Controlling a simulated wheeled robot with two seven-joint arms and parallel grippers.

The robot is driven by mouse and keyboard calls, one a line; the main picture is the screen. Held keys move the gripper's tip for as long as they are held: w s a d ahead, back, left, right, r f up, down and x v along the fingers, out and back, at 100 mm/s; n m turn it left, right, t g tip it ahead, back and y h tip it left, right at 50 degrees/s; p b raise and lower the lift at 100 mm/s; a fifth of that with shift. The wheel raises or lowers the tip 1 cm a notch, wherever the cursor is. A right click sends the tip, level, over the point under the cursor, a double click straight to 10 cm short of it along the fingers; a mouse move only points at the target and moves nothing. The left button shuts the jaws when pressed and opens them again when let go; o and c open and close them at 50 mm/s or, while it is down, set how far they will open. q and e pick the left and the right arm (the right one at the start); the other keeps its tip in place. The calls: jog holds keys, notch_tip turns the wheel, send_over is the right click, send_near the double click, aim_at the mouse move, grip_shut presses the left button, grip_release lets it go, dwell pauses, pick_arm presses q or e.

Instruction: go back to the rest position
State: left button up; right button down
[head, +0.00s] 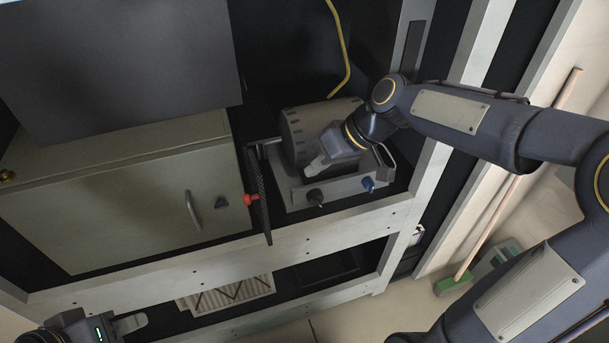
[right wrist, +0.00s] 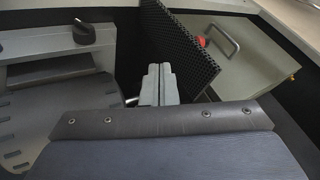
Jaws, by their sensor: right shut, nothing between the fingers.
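My right gripper (head: 318,166) is in the rack bay at the centre of the head view, in front of a grey cylindrical unit on a base (head: 292,130). In the right wrist view its two fingers (right wrist: 157,85) are together with nothing between them, close to a black perforated panel (right wrist: 180,50). My left gripper (head: 130,322) shows only in part at the bottom left of the head view, away from the rack; its jaw state is unclear.
A beige cabinet door with a handle (head: 193,210) is left of the bay. A red knob (head: 250,199) sits by the perforated panel. A yellow cable (head: 343,50) hangs above. A pale rack post (head: 440,130) stands at right. A pleated filter (head: 225,293) lies on the lower shelf.

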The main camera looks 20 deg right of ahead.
jog(key=shift+v, duration=0.85)
